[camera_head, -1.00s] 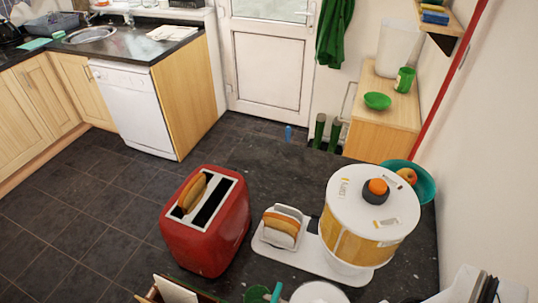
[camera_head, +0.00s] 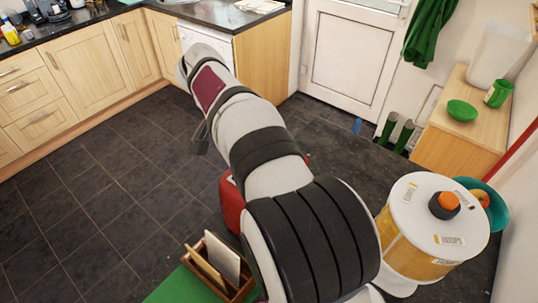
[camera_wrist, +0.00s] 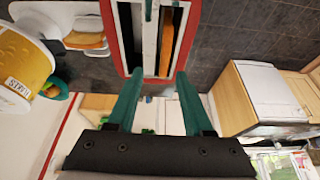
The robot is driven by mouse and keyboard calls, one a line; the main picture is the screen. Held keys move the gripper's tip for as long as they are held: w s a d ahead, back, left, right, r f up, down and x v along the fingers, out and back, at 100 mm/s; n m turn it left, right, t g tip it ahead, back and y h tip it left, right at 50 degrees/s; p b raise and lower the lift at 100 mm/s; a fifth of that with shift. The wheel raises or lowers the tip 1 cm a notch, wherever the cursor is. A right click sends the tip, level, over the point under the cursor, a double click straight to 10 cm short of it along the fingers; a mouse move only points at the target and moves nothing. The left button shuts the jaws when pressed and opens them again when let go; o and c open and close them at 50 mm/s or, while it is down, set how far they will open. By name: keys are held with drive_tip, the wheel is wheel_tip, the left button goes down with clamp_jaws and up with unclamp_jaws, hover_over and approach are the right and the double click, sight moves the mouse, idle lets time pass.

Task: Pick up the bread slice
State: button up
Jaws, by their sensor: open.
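The red toaster (camera_wrist: 190,42) shows at the top of the wrist view, with a pale metal top and two slots. A brown bread slice (camera_wrist: 166,42) stands in the right slot; the left slot looks dark and empty. My gripper (camera_wrist: 159,74) has its two teal fingers apart with nothing between them, and the toaster lies beyond the fingertips. In the head view my arm hides most of the toaster (camera_head: 231,205), and the slice and gripper are hidden there. More bread (camera_wrist: 86,41) sits in a small white holder left of the toaster.
A white-lidded canister with an orange knob (camera_head: 430,235) stands right of my arm, by a teal bowl (camera_head: 494,206) holding fruit. A wooden holder with upright panels (camera_head: 229,286) stands on a green surface (camera_head: 176,288) at the front. A green bowl (camera_head: 462,110) is on the cabinet.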

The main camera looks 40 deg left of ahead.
drive_tip(key=x, duration=0.7)
drive_tip(key=shift+a, duration=0.4)
clamp_jaws()
